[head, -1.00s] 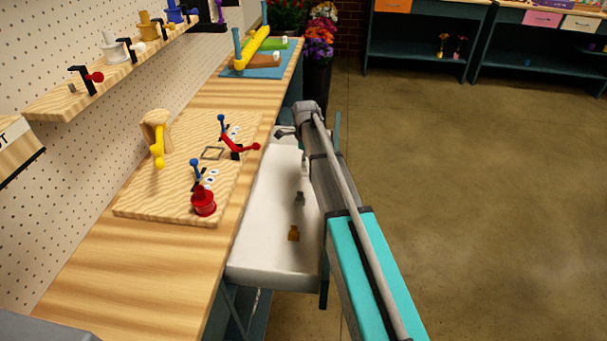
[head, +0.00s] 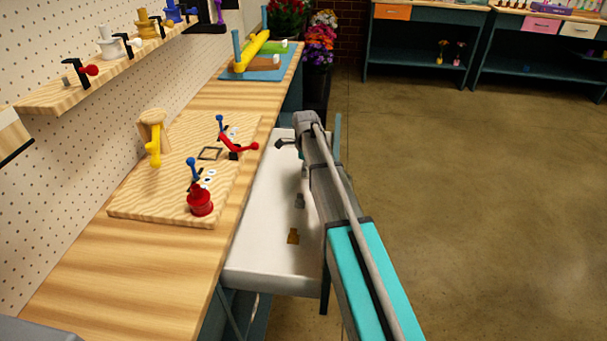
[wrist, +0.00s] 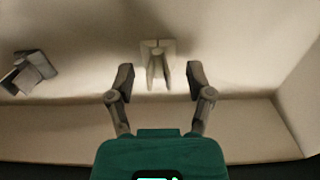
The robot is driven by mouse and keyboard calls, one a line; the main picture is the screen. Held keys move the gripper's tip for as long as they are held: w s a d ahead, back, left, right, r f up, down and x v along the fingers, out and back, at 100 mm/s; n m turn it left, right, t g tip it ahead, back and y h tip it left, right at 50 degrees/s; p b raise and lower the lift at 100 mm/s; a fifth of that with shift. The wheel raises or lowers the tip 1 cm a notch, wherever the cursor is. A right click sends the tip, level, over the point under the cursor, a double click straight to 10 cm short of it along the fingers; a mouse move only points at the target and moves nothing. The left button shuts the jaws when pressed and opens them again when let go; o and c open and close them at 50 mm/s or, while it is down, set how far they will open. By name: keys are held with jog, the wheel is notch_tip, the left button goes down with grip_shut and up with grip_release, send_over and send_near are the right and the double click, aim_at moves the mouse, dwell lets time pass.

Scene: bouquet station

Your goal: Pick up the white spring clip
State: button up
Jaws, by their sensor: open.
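The white spring clip (wrist: 157,62) is in the wrist view, on the pale floor of the white tray (wrist: 240,55). It lies between and slightly beyond the two fingertips of my gripper (wrist: 160,78). My gripper is open, with one finger on each side of the clip and a gap on both sides. I cannot tell its height above the tray. In the head view my gripper (head: 285,143) is over the tray's far part, and my arm hides much of that area; I cannot make out the white clip there.
A grey clip (wrist: 36,68) lies left of my gripper in the wrist view. A brown clip (head: 293,236) is near the tray's front. The tray wall (wrist: 290,95) is close on the right. The wooden bench (head: 130,275) with a fixture board (head: 150,200) borders the tray's left.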

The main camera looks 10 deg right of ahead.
jog(key=shift+c, duration=0.3)
grip_shut()
jog(key=shift+r, duration=0.2)
notch_tip(320, 180, up, 10)
jog(key=p, duration=1)
jog(key=shift+f, duration=0.2)
dwell(0.5)
